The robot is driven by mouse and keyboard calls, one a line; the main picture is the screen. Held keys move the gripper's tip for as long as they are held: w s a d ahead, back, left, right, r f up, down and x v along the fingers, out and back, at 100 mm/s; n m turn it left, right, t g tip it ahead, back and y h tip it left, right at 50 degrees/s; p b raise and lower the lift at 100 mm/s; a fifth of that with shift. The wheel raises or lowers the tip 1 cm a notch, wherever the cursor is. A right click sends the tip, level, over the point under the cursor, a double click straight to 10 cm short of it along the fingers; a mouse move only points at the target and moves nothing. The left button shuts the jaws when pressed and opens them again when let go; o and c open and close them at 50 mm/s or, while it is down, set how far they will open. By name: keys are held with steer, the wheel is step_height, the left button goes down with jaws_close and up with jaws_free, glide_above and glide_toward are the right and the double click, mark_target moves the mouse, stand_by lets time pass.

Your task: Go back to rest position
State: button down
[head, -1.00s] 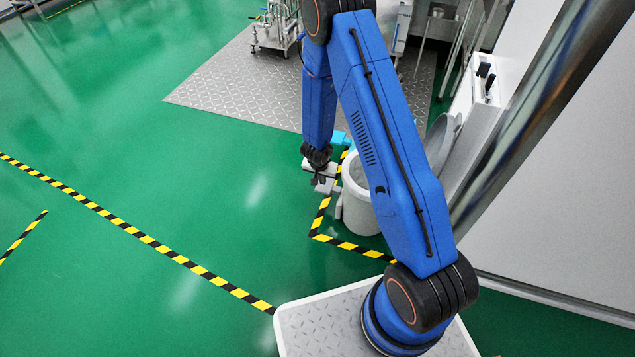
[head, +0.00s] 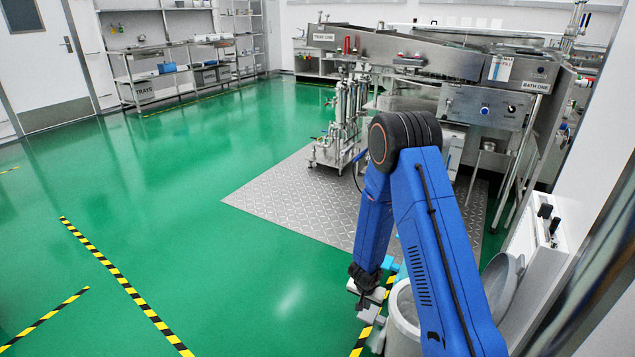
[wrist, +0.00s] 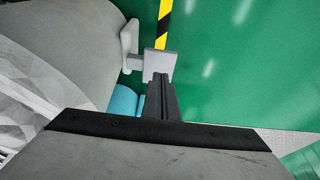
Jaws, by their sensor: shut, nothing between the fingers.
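My gripper (head: 362,303) hangs beside a white round bin (head: 403,327) in the head view, at the bin's left side. In the wrist view my dark fingers (wrist: 161,80) are together with nothing between them. Their tips overlap a light grey block (wrist: 159,65) on a bracket by the bin; I cannot tell whether they touch it. The bin's grey wall (wrist: 70,38) fills the upper left of the wrist view. Its round grey lid (head: 502,287) stands raised at the right in the head view. My blue arm hides part of the bin.
A steel washer (head: 470,105) and a wheeled pump cart (head: 342,130) stand behind on a metal floor plate (head: 285,200). A white wall cabinet (head: 545,235) is close on the right. The green floor (head: 180,200) at left is open, with yellow-black tape (head: 115,275).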

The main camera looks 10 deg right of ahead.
steer(key=w+a+r+n+t+y, duration=0.1)
steer(key=a+r+n+y, duration=0.2)
steer(key=r, duration=1.4)
steer(key=s+a+r, duration=0.1)
steer(key=s+r, duration=0.1)
steer(key=r, duration=0.3)
steer(key=s+a+r+n+y, duration=0.1)
steer(key=s+r, duration=0.2)
steer(key=r, duration=0.3)
steer(key=s+a+r, duration=0.1)
steer(key=s+r, duration=0.1)
steer(key=r, duration=0.3)
steer(key=s+d+r+n, duration=0.2)
steer(key=s+r, duration=0.9)
steer(key=s, duration=0.1)
steer(key=s+d+r+h, duration=0.1)
steer(key=s+d+r, duration=0.1)
steer(key=s, duration=0.7)
steer(key=s+d+r+n+t+h, duration=0.1)
steer(key=s+d+r, duration=0.2)
steer(key=s, duration=0.6)
steer(key=shift+d+r, duration=0.35)
steer(key=shift+d, duration=0.35)
